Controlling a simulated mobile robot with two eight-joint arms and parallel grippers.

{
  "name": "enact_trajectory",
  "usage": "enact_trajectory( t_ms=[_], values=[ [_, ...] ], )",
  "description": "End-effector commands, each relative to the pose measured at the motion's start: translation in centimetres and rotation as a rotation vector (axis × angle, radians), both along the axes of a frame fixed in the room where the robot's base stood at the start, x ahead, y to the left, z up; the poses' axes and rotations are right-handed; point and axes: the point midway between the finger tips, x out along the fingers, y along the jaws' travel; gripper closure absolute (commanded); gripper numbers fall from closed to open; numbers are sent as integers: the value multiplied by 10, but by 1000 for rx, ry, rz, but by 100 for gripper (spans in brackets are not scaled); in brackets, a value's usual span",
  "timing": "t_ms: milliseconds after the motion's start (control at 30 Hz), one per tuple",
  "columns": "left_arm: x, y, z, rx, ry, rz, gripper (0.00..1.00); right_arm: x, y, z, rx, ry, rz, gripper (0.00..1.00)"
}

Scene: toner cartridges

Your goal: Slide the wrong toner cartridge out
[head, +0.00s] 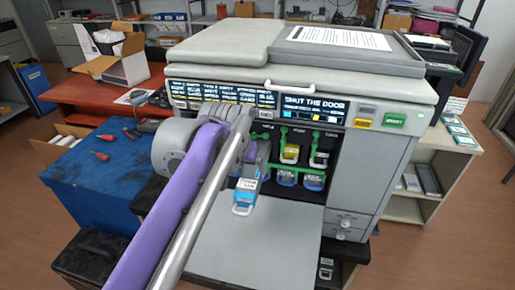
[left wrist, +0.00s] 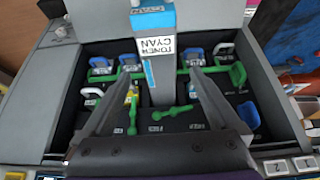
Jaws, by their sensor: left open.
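In the left wrist view the cartridge (left wrist: 155,48) reads TONER CYAN. My left gripper (left wrist: 161,62) is open, with one finger on each side of the cartridge and gaps visible. In the head view my left gripper (head: 254,150) is largely hidden by its own arm. Other cartridges, one with a yellow mark (head: 289,153), sit in the bay beside green levers (head: 297,170). My right gripper is out of view.
The printer (head: 385,160) has a panel reading SHUT THE DOOR (head: 313,105). A blue workbench (head: 75,185) with red-handled tools stands left. A shelf unit (head: 440,170) stands right.

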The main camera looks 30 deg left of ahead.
Motion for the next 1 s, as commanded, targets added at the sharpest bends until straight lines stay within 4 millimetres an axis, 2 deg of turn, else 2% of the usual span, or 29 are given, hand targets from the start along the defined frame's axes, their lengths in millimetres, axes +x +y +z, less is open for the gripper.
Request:
enact_trajectory(
  t_ms=[100,233,600,1000],
  values=[
    [2,2,2,0,-1,4,5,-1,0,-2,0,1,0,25],
    [6,3,-7,0,0,4,5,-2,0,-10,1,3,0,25],
    [30,9,-55,0,1,4,5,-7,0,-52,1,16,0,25],
    [47,12,-80,1,-1,4,5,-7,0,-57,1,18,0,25]
  ],
)
